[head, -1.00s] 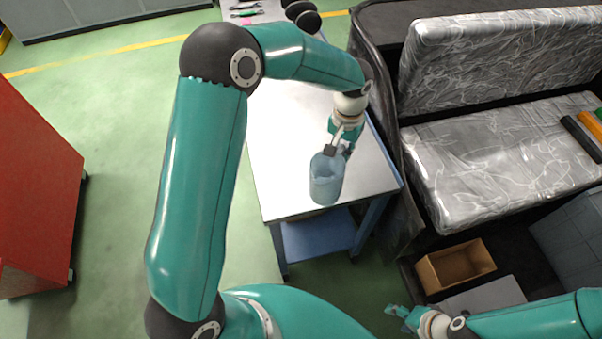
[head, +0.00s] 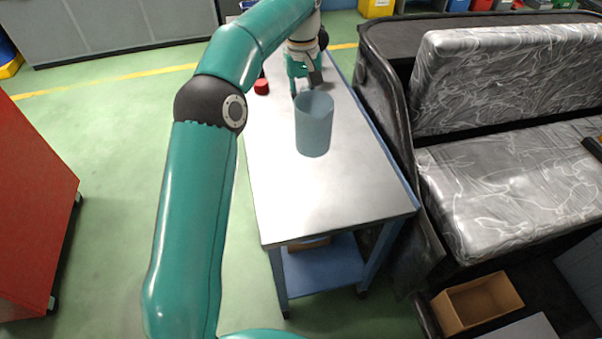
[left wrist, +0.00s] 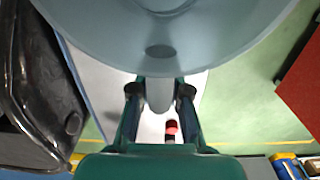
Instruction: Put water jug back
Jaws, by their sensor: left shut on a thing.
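The translucent blue-grey water jug (head: 314,125) is upright over the far half of the metal-topped workbench (head: 330,195). My left gripper (head: 301,88) is behind the jug, on its far side, and is shut on its handle. In the left wrist view the jug (left wrist: 165,20) fills the top, and its handle (left wrist: 158,93) sits between the fingers of my left gripper (left wrist: 159,88). I cannot tell whether the jug's base touches the bench top. My right gripper is not in view.
A small red object (head: 261,86) lies on the bench left of the gripper. A grey patterned seat (head: 510,180) in a black frame stands along the right. An open cardboard box (head: 478,303) is at the lower right. The near bench top is bare.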

